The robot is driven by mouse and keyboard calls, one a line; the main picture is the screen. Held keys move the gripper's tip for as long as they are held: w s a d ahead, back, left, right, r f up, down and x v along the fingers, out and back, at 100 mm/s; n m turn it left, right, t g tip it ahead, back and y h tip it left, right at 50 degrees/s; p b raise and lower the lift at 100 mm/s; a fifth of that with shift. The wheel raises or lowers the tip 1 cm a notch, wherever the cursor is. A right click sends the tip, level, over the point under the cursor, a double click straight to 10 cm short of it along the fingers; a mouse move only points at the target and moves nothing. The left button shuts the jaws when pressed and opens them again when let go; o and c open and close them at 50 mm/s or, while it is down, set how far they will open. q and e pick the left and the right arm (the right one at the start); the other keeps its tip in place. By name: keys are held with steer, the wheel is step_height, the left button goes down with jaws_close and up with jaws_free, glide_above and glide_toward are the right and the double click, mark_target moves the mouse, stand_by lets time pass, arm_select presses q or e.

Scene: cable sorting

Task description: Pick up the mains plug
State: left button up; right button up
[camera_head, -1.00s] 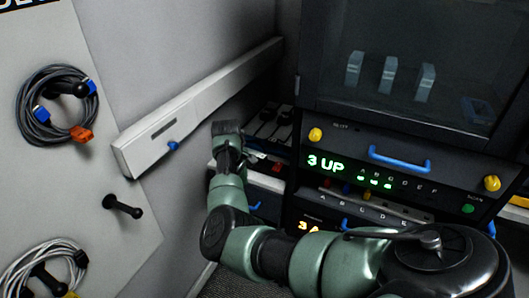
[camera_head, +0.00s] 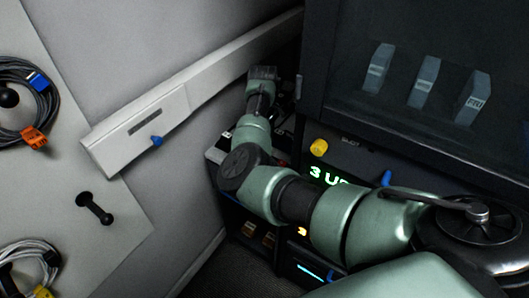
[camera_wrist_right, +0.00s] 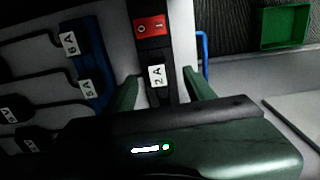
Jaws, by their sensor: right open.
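In the right wrist view, a black plug with a white "2 A" label (camera_wrist_right: 157,76) sits just below a red rocker switch (camera_wrist_right: 150,27). My right gripper (camera_wrist_right: 160,84) is open, with one green finger on each side of this plug. Whether the fingers touch it I cannot tell. In the head view my right gripper (camera_head: 262,74) reaches into the corner beside the cabinet and hides the plugs there. My left gripper is not in view.
A dark cabinet (camera_head: 340,130) with a glass front stands close on the right. A white wall trunking (camera_head: 165,112) runs along the left wall. Coiled cables (camera_head: 30,100) hang on a board at the left. A green tray (camera_wrist_right: 285,25) shows in the wrist view.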

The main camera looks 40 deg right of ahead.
step_height(320, 180, down, 2)
steer(key=shift+p, duration=0.35)
steer(key=f, duration=0.3)
steer(key=shift+w+d, duration=0.1)
steer(key=shift+d, duration=0.15)
steer(key=shift+f, duration=0.4)
steer(key=shift+a, duration=0.1)
steer(key=c, duration=1)
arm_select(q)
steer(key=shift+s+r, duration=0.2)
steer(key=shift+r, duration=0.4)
arm_select(e)
jaws_close()
